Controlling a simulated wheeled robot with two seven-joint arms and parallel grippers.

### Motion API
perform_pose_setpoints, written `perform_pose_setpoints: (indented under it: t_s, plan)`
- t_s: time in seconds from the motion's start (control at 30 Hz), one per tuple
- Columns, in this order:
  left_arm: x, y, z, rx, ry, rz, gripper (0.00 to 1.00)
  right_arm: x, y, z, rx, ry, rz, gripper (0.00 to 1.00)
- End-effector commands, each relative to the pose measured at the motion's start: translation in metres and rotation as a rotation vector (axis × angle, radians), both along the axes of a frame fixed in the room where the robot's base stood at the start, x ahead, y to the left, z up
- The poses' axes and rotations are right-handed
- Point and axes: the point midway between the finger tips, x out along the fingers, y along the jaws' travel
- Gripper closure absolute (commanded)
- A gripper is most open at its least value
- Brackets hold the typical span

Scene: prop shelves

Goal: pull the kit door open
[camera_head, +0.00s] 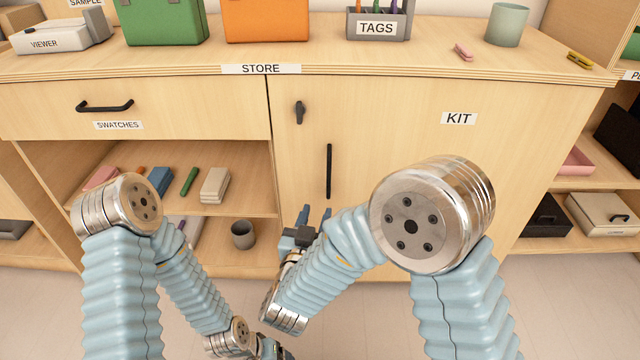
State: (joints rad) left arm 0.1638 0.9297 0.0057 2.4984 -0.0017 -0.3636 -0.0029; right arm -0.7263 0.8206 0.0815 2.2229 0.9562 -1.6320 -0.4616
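The kit door (400,130) is a pale wood panel with a KIT label, and it is closed flush with the cabinet. Its vertical black bar handle (329,171) is near the door's left side. A small black latch (299,112) sits above and left of the handle. My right gripper (315,214) is just below the handle, fingers pointing up, with a gap between its two blue-grey fingers and nothing seen between them. My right arm hides the lower part of the door. My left gripper (275,350) is low at the bottom edge, mostly cut off, so its fingers cannot be made out.
The SWATCHES drawer (180,108) is shut, left of the door. Below it an open shelf holds a grey cup (243,234) and several small items. The countertop carries a green box (163,20), an orange box (266,20) and a TAGS holder (378,24). Floor shows in front.

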Motion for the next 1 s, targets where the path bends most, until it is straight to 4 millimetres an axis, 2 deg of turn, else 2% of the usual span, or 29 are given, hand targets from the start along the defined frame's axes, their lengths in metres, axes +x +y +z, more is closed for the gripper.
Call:
perform_pose_setpoints:
  t_s: [0.3,0.5,0.63,0.9,1.0]
  plan:
    - [-0.001,-0.002,0.007,-0.003,0.002,-0.003,0.23,0.072,-0.015,0.000,0.001,0.001,-0.003,0.62]
    - [-0.001,-0.003,0.009,-0.004,0.003,-0.005,0.23,0.100,-0.020,0.000,0.000,0.002,0.000,0.62]
    - [-0.001,-0.003,0.009,-0.004,0.003,-0.006,0.23,0.107,-0.022,-0.001,-0.001,0.002,0.001,0.62]
    - [-0.001,-0.003,0.009,-0.004,0.003,-0.006,0.23,0.108,-0.022,-0.001,-0.001,0.002,0.002,0.62]
    - [-0.001,-0.003,0.009,-0.004,0.003,-0.006,0.23,0.108,-0.022,-0.001,0.000,0.002,0.002,0.77]
